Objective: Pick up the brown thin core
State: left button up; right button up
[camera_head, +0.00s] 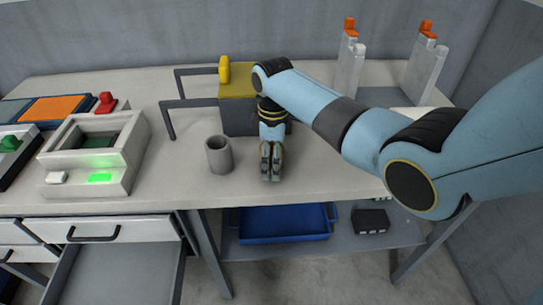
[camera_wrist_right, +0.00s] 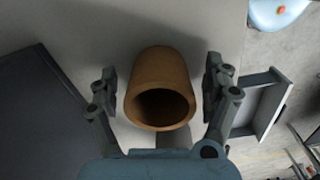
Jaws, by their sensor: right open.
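The brown core (camera_wrist_right: 160,65) is a hollow cylinder in the right wrist view, its dark open end facing the camera. My right gripper (camera_wrist_right: 162,82) is open, with one finger on each side of the core and a visible gap on both sides. In the head view my right gripper (camera_head: 271,173) points down at the table, just right of a grey hollow cylinder (camera_head: 218,158). The brown core is mostly or wholly hidden by the gripper there. My left gripper is not in view.
The table (camera_head: 325,185) is bare to the right of the gripper. Behind it stands a yellow-topped grey block (camera_head: 236,84) with dark bars. A pale box with a green light (camera_head: 100,178) stands left. Below are an open drawer (camera_head: 110,275) and a blue tray (camera_head: 283,222).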

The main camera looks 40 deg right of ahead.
jog(key=c, duration=1.2)
jog(key=shift+o, duration=0.2)
